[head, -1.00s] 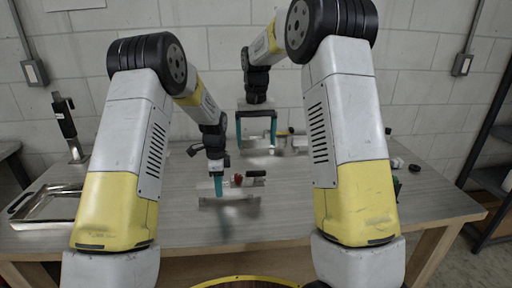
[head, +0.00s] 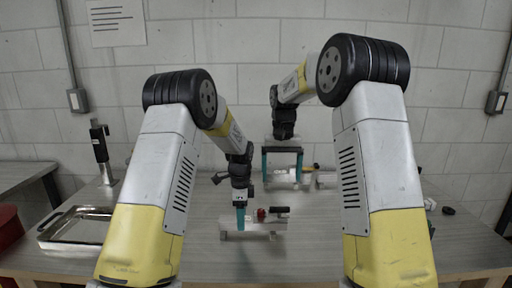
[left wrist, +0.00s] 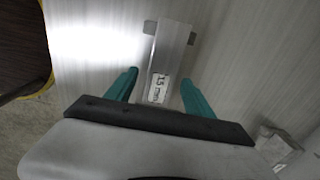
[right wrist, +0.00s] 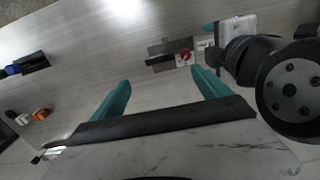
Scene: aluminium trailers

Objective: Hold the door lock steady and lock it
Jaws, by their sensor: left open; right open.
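The door lock (head: 258,229) lies on the table, a pale metal piece with a red part and a black handle. It also shows in the right wrist view (right wrist: 168,58). My left gripper (head: 240,226) is open at the lock's left end. In the left wrist view, a metal bar (left wrist: 176,45) labelled "15 mm" sits between its spread teal fingers, with gaps at both sides. My right gripper (head: 282,179) is open and empty, pointing down behind the lock. In the right wrist view its fingers (right wrist: 160,78) are spread, with the lock beyond them.
Another metal piece (head: 312,184) lies at the back near my right gripper. A metal tray (head: 62,236) and an upright black-handled tool (head: 101,150) stand at the left. Small dark items (head: 448,211) lie at the right. Table between tray and lock is clear.

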